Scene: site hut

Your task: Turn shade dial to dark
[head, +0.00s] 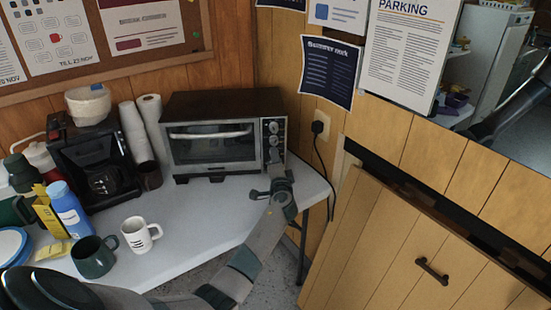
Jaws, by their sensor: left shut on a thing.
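A toaster oven (212,150) with a dark top and a glass door stands at the back right of the white table. Its control panel on the right side carries a column of round dials; the upper ones (273,127) are uncovered. My left gripper (274,168) reaches up to the lower part of this panel. It is shut on the lowest dial, taken as the shade dial, which is mostly hidden behind the fingers. The dial's markings and pointer are too small to read. My right gripper is not in view.
A white mug (137,236) and a dark green mug (94,257) stand on the table (190,215) left of my arm. A coffee maker (93,165), paper rolls (151,122) and a blue bottle (69,210) are farther left. A black cord (318,150) hangs right of the oven.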

